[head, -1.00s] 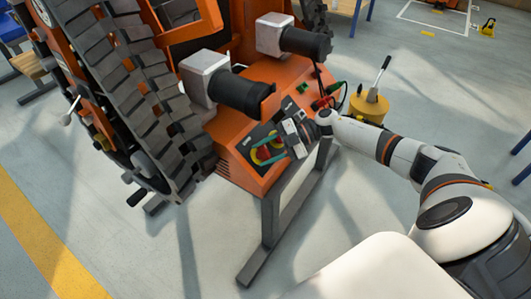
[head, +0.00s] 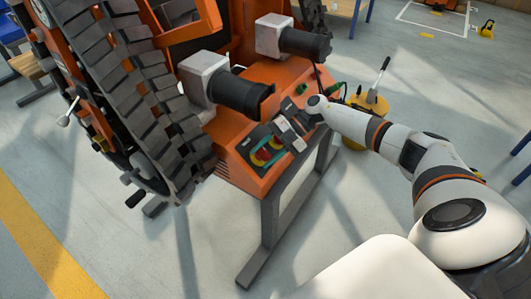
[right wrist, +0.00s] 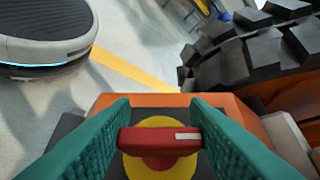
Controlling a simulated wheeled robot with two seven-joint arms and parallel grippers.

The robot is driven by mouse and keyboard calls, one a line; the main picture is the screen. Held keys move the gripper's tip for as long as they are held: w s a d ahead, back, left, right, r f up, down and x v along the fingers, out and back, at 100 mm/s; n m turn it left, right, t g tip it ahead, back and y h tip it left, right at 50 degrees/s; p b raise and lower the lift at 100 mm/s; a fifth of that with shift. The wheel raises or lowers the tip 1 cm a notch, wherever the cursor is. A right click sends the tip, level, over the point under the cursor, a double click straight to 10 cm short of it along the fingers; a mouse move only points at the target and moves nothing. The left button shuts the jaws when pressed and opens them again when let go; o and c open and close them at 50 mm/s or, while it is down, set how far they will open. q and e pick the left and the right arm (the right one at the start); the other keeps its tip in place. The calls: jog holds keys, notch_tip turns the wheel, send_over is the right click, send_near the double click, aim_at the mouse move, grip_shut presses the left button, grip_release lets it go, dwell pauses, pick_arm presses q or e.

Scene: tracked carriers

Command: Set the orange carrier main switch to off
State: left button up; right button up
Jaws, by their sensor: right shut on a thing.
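The orange carrier (head: 237,177) stands ahead, with a black track on its left and a sloped control panel at its front. Its main switch is a red handle (right wrist: 160,141) on a round yellow plate (right wrist: 158,171), seen close up in the right wrist view. My right gripper (head: 267,150) reaches the panel from the right. Its green finger pads (right wrist: 160,138) are shut on the handle's two ends. The handle lies level across that view, with a white mark at its right end. In the head view the fingers partly cover the switch. My left gripper is not in view.
Two grey blocks with black cylinders (head: 243,95) jut out above the panel. A dark frame post (head: 270,215) stands before the panel. A yellow drum with a lever (head: 368,102) stands right of it. The floor in front is clear.

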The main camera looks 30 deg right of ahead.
jog(key=o, duration=1)
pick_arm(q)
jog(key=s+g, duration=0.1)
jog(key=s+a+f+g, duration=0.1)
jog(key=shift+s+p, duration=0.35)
pick_arm(e)
jog(key=v, duration=1.2)
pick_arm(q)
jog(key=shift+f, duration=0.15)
